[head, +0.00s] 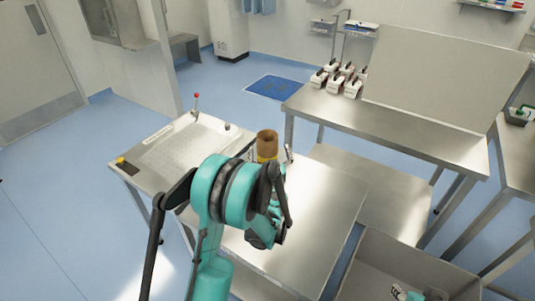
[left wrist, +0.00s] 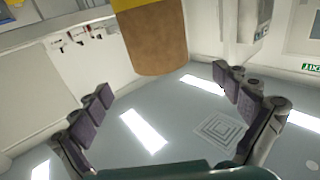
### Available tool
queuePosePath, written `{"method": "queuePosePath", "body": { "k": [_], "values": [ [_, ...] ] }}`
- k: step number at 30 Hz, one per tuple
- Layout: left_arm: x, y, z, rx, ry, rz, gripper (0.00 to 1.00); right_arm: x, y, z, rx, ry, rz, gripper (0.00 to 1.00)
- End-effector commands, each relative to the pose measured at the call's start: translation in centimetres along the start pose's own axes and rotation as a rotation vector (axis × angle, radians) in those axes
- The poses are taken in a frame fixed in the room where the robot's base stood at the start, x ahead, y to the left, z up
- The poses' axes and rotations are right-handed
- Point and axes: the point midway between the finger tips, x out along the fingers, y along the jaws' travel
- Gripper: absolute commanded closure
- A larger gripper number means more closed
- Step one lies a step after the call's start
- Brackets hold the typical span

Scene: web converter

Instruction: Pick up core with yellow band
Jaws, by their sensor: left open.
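The core with the yellow band (head: 267,142) is a brown cardboard tube standing upright on the steel table, its hollow top end showing. Its yellow band is low on it, partly hidden behind my arm in the head view. In the left wrist view, which looks upside down, the core (left wrist: 155,42) comes in from the top edge, with the yellow band cut off by that edge. My left gripper (left wrist: 162,82) is open and empty, its dark padded fingers spread to either side of the core's line. In the head view my teal wrist hides most of this gripper. My right gripper is not in view.
The steel table (head: 318,205) has bare room to the right of the core. A perforated plate (head: 185,150) with a red-knobbed lever (head: 196,105) is on the left. Several white boxes (head: 345,80) stand on the rear table, and a grey bin (head: 385,265) is at lower right.

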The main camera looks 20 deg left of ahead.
Motion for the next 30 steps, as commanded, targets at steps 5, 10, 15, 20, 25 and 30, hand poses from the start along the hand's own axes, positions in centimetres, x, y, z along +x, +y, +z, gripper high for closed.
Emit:
{"method": "queuePosePath", "body": {
  "k": [5, 10, 15, 20, 25, 30],
  "values": [
    [2.2, -0.2, 0.2, 0.001, -0.001, -0.006, 0.01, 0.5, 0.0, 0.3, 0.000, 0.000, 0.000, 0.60],
    [4.5, -0.1, 0.1, 0.001, -0.001, -0.004, 0.01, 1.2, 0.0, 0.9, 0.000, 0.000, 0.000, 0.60],
    [6.8, 0.0, -0.1, 0.001, -0.002, -0.003, 0.01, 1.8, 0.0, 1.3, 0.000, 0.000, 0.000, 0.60],
    [7.5, 0.0, -0.2, 0.001, -0.002, -0.002, 0.01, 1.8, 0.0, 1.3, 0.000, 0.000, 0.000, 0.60],
    [7.4, 0.0, -0.3, 0.001, -0.002, -0.002, 0.06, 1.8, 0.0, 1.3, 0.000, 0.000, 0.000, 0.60],
    [7.4, 0.0, -0.2, 0.000, -0.002, -0.002, 0.51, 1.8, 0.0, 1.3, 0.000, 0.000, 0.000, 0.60]
  ]
}}
